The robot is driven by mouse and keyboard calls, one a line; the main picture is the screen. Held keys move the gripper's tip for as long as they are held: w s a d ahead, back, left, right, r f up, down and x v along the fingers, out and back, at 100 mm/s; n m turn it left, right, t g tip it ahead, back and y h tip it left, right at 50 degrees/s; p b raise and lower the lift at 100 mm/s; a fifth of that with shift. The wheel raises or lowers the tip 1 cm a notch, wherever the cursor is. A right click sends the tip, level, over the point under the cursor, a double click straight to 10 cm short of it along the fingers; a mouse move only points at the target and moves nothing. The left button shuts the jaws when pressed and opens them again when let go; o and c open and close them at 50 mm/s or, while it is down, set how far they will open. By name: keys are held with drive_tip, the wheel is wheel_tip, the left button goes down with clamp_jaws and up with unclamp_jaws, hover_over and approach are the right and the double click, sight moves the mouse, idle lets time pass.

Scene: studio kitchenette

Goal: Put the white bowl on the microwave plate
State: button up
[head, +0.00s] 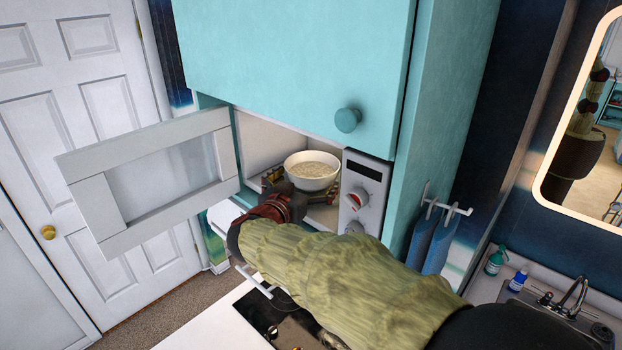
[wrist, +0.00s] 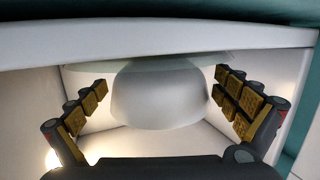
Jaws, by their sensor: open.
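The white bowl (head: 312,182), with pale grainy food in it, stands upright inside the open microwave (head: 366,190). My gripper (head: 298,187) reaches in through the opening. In the wrist view the bowl (wrist: 160,98) lies between the two spread fingers of my gripper (wrist: 160,82), with a small gap visible on each side. The pale microwave plate (wrist: 80,74) shows as a thin disc against the bowl's base. The bowl appears to rest on it. In the head view the bowl and my gripper hide the plate.
The microwave door (head: 150,180) is swung open to the left. A turquoise cabinet (head: 290,60) hangs directly above the opening. The microwave's side walls are close around my fingers. A hob (head: 262,318) and white counter lie below my arm.

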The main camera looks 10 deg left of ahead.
drive_tip(key=b+v, duration=0.1)
drive_tip(key=v, duration=0.8)
drive_tip(key=shift+s, duration=0.2)
